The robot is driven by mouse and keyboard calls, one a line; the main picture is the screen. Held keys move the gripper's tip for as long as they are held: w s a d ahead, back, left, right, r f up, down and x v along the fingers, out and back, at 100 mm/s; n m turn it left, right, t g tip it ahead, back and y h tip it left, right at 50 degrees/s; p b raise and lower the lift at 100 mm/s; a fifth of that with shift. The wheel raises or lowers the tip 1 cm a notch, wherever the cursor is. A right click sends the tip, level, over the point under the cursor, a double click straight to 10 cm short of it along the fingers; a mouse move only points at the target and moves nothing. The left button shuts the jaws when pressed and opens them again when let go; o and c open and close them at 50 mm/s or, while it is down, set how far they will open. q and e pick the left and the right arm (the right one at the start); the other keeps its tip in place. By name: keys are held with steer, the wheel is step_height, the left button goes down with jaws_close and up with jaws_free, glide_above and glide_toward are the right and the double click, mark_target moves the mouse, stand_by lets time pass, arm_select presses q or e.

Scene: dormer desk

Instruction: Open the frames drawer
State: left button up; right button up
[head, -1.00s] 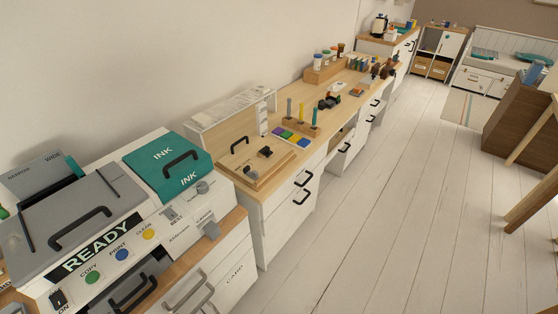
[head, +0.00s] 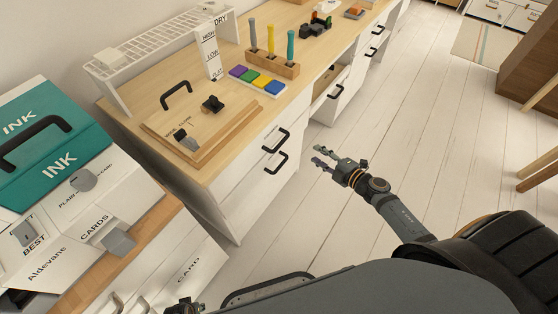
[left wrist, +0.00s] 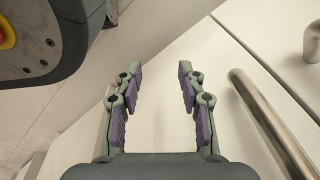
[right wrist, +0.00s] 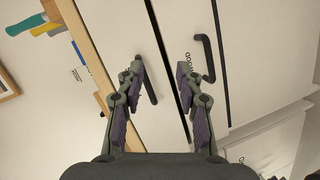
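Two white drawer fronts with black bar handles, an upper handle (head: 275,140) and a lower handle (head: 276,163), sit under the wooden desk top in the head view. No label reading "frames" is legible. My right gripper (head: 322,157) is open and empty, right of these handles and apart from them. In the right wrist view, one black handle (right wrist: 149,75) lies behind the open fingers (right wrist: 160,75), and another handle (right wrist: 207,58) is to their right; contact is not evident. My left gripper (left wrist: 157,85) is open and empty beside silver bar handles (left wrist: 270,125).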

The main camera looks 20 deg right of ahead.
mark_target(281, 145)
steer(key=a+r+n+g+y+b, duration=0.2)
steer(key=a+r+n+y, duration=0.15)
steer(key=a+n, duration=0.25)
steer(key=x, duration=1)
steer(key=shift+d+r, duration=0.1)
steer(key=shift+r, duration=0.15)
arm_select(q)
steer(key=w, duration=0.1)
steer(key=w+d, duration=0.1)
steer(key=w, duration=0.1)
steer(key=shift+w, duration=0.3)
arm_select(e)
jaws_close()
